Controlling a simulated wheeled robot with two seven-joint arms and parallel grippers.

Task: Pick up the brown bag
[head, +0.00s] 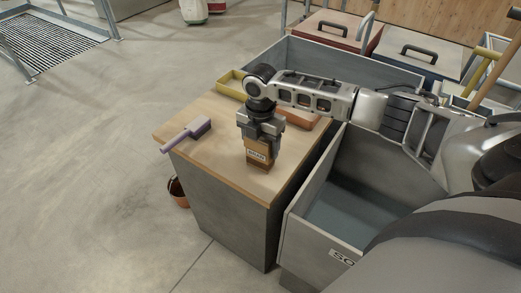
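The brown bag (258,158) is a small upright package with a pale label, on the wooden top of a cabinet (215,172). My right gripper (259,142) comes down from above, its fingers at the bag's upper part, one on each side. The fingers hide the bag's top edges, and I cannot tell whether they press on it. My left gripper is not in view.
A purple scoop (187,135) lies left on the cabinet top. A yellow tray (232,84) and an orange tray (300,117) are at the back. An open grey bin (316,222) stands right of the cabinet. A brown bucket (178,192) is on the floor.

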